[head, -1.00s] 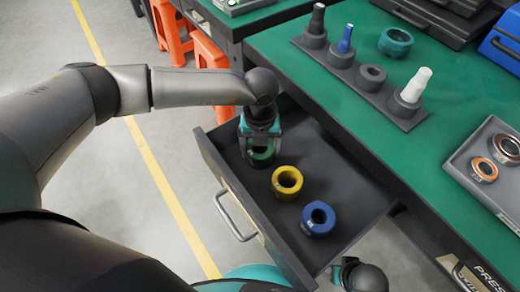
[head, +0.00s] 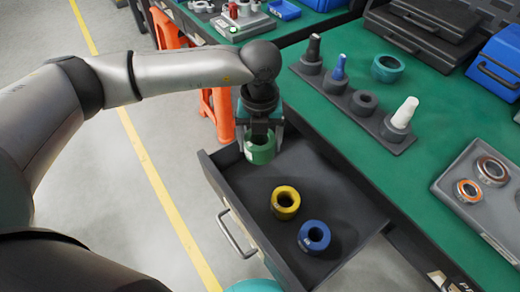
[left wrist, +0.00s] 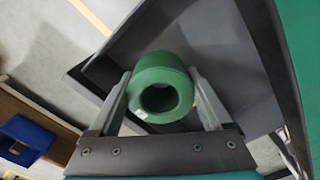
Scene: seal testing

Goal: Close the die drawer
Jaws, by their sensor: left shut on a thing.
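The die drawer (head: 325,240) is pulled out from under the green-topped bench. It has a metal handle (head: 236,236) on its front. A yellow die (head: 285,202) and a blue die (head: 314,237) lie inside it. My left gripper (head: 261,150) is shut on a green die (head: 260,153) and holds it above the far end of the drawer. In the left wrist view the green die (left wrist: 160,80) sits between the two fingers, its hole facing the camera.
On the green bench (head: 335,105) stands a grey holder (head: 352,107) with several posts, beside a teal ring (head: 387,68). A grey tray (head: 480,190) with bearings lies at the right. Orange stools (head: 217,113) stand behind the drawer.

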